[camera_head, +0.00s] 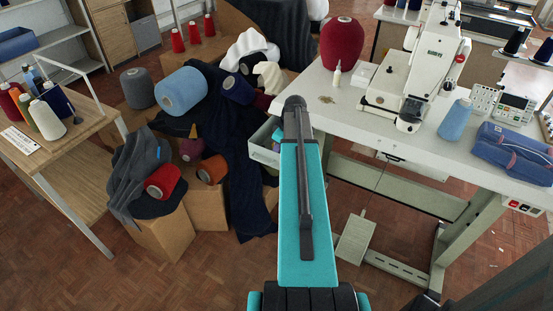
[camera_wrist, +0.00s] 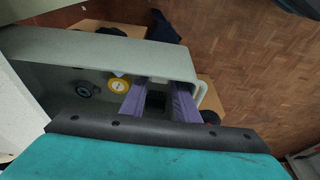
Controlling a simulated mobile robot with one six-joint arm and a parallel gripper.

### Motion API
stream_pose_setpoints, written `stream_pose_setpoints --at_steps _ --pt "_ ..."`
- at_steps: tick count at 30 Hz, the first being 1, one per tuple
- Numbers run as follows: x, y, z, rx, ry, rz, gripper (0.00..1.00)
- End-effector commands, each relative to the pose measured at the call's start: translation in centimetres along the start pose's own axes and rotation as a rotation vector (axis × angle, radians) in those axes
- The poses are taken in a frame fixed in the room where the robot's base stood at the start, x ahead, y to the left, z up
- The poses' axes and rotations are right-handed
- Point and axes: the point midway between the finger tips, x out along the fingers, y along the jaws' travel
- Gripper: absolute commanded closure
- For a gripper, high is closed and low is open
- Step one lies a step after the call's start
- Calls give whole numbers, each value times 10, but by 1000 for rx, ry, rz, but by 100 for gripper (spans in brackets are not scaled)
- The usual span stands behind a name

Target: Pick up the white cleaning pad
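In the wrist view, two purple fingers of my gripper (camera_wrist: 154,88) stand apart inside an open grey-green drawer (camera_wrist: 60,48). A small pale piece (camera_wrist: 158,80) shows between or just beyond the fingertips; it may be the white cleaning pad, but most of it is hidden and I cannot tell. No grip on it is visible. My arm hides the fingers there, and part of the drawer (camera_head: 263,155).
The drawer also holds a yellow round item (camera_wrist: 119,84) and a dark bobbin-like item (camera_wrist: 85,89). The sewing table (camera_head: 400,150) carries a sewing machine (camera_head: 428,60), a red cone (camera_head: 342,42) and a blue cone (camera_head: 455,119). Boxes (camera_head: 162,235) with yarn stand left of the drawer.

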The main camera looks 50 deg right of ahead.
Motion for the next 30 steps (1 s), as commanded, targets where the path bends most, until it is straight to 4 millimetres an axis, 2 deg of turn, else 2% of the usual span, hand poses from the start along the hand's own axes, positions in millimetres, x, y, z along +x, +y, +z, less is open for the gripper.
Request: stream_pose_setpoints --at_steps 5,20,25,30 --pt "5 1 1 1 0 1 72" --pt "5 1 1 1 0 1 72" --pt "5 1 1 1 0 1 98" --pt "5 1 1 1 0 1 99"
